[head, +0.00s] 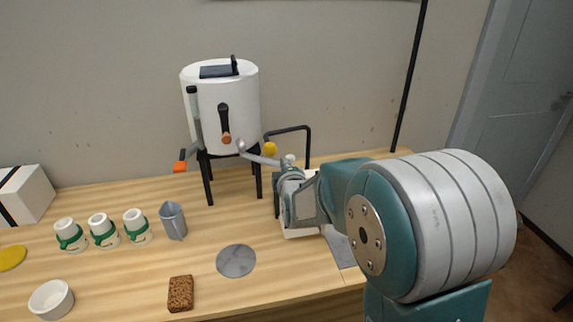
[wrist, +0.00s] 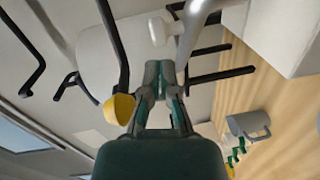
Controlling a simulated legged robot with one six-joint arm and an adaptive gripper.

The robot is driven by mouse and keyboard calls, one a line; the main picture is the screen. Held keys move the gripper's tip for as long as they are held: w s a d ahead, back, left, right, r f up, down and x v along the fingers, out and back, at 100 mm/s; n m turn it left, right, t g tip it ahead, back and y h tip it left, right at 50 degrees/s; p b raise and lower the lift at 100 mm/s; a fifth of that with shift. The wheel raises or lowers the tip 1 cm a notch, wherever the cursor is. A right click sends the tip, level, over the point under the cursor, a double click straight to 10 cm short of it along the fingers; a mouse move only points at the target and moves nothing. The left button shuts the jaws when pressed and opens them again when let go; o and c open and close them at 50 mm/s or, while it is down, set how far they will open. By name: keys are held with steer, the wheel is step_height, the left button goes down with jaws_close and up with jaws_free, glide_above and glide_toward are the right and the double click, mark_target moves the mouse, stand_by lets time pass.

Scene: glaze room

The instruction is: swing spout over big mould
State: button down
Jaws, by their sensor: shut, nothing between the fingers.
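A white tank (head: 221,110) stands on black legs at the back of the table. Its grey spout (head: 262,159) slants out low to the right, and its free end lies right by my gripper (head: 288,165). In the wrist view the spout (wrist: 196,38) passes just beyond the tips of my gripper (wrist: 160,70); whether they touch I cannot tell. The fingers are together and empty. A white block, seemingly the big mould (head: 300,232), sits below my gripper, mostly hidden by my arm. It seems to show at upper right in the wrist view (wrist: 285,38).
A yellow knob (head: 270,149) on a black bent rod (head: 296,128) is close to the spout; the knob also shows in the wrist view (wrist: 119,108). Three green-banded white cups (head: 104,230), a grey jug (head: 173,222) and a grey disc (head: 236,261) stand left.

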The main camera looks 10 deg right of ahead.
mark_target(292, 159)
steer(key=shift+w+d, duration=0.35)
steer(key=shift+d, duration=0.05)
steer(key=shift+f, duration=0.1)
steer(key=shift+w+d, duration=0.8)
steer(key=shift+d, duration=0.05)
steer(key=shift+s, duration=0.15)
